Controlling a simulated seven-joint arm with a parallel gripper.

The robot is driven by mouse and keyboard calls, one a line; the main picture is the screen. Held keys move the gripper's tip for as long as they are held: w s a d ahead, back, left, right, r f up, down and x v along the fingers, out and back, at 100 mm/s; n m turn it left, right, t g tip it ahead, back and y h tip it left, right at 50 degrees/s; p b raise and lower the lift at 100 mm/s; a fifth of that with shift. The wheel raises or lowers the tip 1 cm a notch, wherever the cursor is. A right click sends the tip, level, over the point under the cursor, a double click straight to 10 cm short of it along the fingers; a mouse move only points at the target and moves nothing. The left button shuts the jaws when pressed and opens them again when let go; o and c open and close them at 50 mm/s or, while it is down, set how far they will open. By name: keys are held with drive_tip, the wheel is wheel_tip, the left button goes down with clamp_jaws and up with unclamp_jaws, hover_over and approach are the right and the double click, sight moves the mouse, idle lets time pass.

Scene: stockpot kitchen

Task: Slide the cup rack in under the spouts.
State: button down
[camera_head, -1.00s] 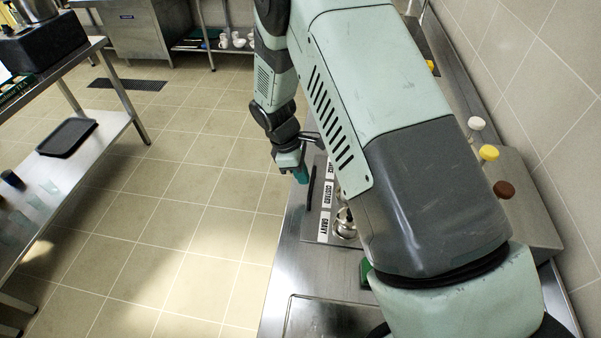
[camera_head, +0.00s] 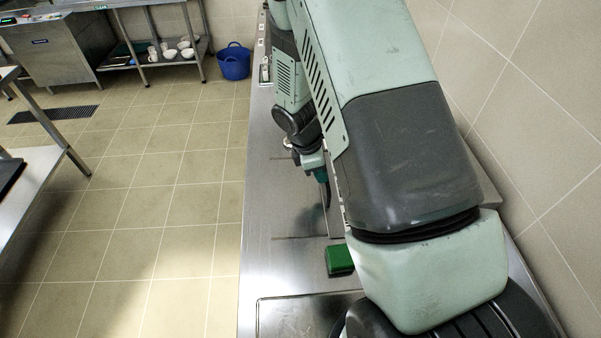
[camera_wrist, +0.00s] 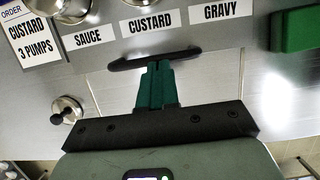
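The cup rack (camera_wrist: 232,40) shows in the wrist view as a steel plate labelled SAUCE, CUSTARD and GRAVY, with a black bar handle (camera_wrist: 185,55) along its front. Parts of steel cups (camera_wrist: 72,8) show behind the labels. My gripper (camera_wrist: 156,68) has its green fingers together at the middle of the handle, apparently touching it; they do not clearly wrap around the bar. In the head view my gripper (camera_head: 321,174) is beside the handle (camera_head: 327,194), and my arm hides most of the rack. The spouts are hidden, so I cannot tell how the cups line up with them.
A green block (camera_head: 339,260) sits on the steel counter (camera_head: 285,205) near the rack's front end. An order card (camera_wrist: 30,38) reads CUSTARD 3 PUMPS. A small steel item with a black knob (camera_wrist: 66,110) is left of my gripper. The tiled wall (camera_head: 550,130) bounds the right.

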drive_tip(key=shift+d, duration=0.8)
drive_tip(key=a+r, duration=0.7)
drive_tip(key=r, duration=0.4)
wheel_tip(320, 180, up, 8)
drive_tip(key=s+d+r+m+t, duration=0.1)
drive_tip(key=s+d+m, duration=0.1)
drive_tip(key=m, duration=0.1)
drive_tip(key=s+d+r+m+t+y, duration=0.1)
drive_tip(key=s+d+r+m+t, duration=0.1)
drive_tip(key=s+r+m, duration=0.5)
drive_tip(key=s+d+r+m+t+y, duration=0.2)
drive_tip(key=s+r+m, duration=0.5)
drive_tip(key=s+r, duration=0.4)
drive_tip(key=s+d, duration=0.1)
drive_tip(key=s, duration=0.2)
drive_tip(key=shift+r+m+t, duration=0.15)
drive_tip(key=shift+m+t, duration=0.15)
